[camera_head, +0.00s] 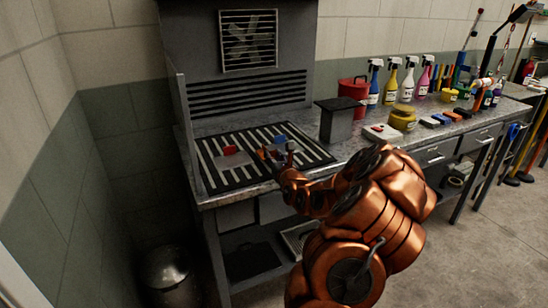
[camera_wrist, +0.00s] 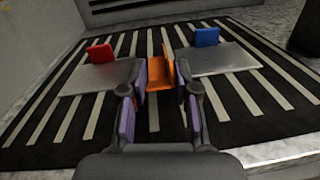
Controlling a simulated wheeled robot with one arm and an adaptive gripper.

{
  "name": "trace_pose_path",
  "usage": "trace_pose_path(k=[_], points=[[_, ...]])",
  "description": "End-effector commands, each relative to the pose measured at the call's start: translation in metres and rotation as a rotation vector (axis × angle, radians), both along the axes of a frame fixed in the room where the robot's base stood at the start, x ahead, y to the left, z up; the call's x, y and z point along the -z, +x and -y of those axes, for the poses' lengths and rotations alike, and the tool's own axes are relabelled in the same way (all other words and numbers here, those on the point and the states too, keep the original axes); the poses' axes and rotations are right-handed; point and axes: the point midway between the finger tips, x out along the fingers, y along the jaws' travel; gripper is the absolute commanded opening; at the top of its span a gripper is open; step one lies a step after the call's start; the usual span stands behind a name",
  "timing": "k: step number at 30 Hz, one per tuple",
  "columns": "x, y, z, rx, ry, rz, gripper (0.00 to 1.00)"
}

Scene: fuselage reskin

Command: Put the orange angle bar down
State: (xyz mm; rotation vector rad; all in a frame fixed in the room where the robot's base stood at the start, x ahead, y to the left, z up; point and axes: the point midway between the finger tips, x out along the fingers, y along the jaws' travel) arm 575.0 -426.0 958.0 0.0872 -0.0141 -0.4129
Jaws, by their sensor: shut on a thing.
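The orange angle bar (camera_wrist: 158,78) is between the two fingers of my gripper (camera_wrist: 160,112) in the wrist view. My gripper is shut on it, with purple pads on both sides of the bar. In the head view my gripper (camera_head: 279,160) is low over the striped black mat (camera_head: 215,178) on the bench, and the bar there is small and partly hidden. In the wrist view the bar is over the striped mat (camera_wrist: 52,112). I cannot tell whether it touches the mat.
Two grey plates (camera_wrist: 103,77) (camera_wrist: 222,59) lie on the mat either side of the bar, with a red block (camera_wrist: 100,53) and a blue block (camera_wrist: 207,36) at them. A dark box (camera_head: 337,120), spray bottles (camera_head: 409,82) and a yellow pot (camera_head: 402,119) stand to the right.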

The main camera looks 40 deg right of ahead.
Motion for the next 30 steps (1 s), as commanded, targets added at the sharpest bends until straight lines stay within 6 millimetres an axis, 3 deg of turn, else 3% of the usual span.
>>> trace_pose_path(k=[15, 16, 22, 30], points=[[0.01, -0.0004, 0.0003, 0.001, -0.001, 0.003, 0.0], [0.0094, -0.0004, 0.0003, 0.001, -0.001, 0.003, 0.33], [0.0094, -0.0003, 0.0001, 0.0, -0.002, 0.002, 0.54], [0.0093, -0.0003, 0.0, 0.0, -0.002, 0.001, 0.55]])
